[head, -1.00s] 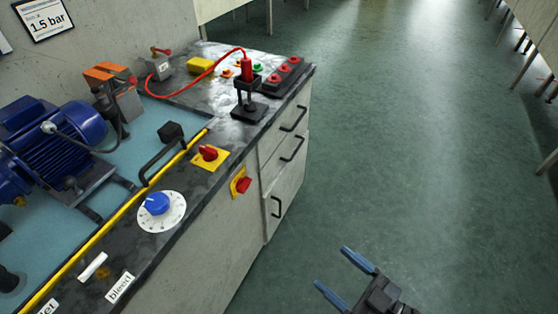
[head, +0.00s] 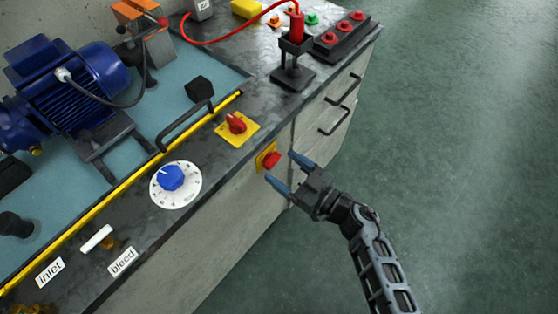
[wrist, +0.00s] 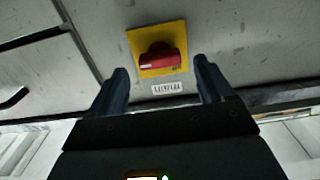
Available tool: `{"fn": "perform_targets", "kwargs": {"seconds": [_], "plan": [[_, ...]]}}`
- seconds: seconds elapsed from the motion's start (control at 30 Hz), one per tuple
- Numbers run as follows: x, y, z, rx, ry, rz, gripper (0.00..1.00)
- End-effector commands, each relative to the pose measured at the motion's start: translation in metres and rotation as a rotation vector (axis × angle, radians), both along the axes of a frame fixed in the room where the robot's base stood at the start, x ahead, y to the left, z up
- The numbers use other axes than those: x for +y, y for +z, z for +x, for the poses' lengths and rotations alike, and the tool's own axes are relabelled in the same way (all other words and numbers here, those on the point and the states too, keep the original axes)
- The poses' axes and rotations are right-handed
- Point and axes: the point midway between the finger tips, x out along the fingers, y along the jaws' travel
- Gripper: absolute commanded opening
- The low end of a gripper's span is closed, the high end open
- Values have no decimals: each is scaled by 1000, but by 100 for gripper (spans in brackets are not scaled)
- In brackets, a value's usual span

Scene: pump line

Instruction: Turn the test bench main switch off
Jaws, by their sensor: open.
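A red rotary switch on a yellow plate (head: 268,158) sits on the bench's front face. In the wrist view this front switch (wrist: 160,58) lies ahead between the fingertips, its red handle roughly crosswise. A small white label (wrist: 167,88) under it is too blurred to read. A second red switch on a yellow plate (head: 237,125) is on the bench top; I cannot tell from labels which is the main switch. My gripper (head: 281,168) is open and empty, facing the front switch, with a finger to each side; it also shows in the wrist view (wrist: 160,72). Contact is not visible.
A blue dial (head: 172,178) and a black handle (head: 184,126) are on the bench top nearby. Drawer handles (head: 334,119) stick out to the right of the switch. A blue motor (head: 65,78) stands at left. The floor at right is clear.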

Motion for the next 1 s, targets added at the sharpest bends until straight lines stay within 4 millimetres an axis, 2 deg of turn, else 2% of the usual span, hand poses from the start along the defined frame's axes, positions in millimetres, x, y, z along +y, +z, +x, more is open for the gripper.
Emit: {"fn": "perform_targets", "kwargs": {"seconds": [0.23, 0.57, 1.0], "plan": [[20, 0, 15, -1, 0, 0, 81], [21, 0, 17, -1, -1, -1, 80], [21, 0, 17, -1, -1, -1, 38]]}}
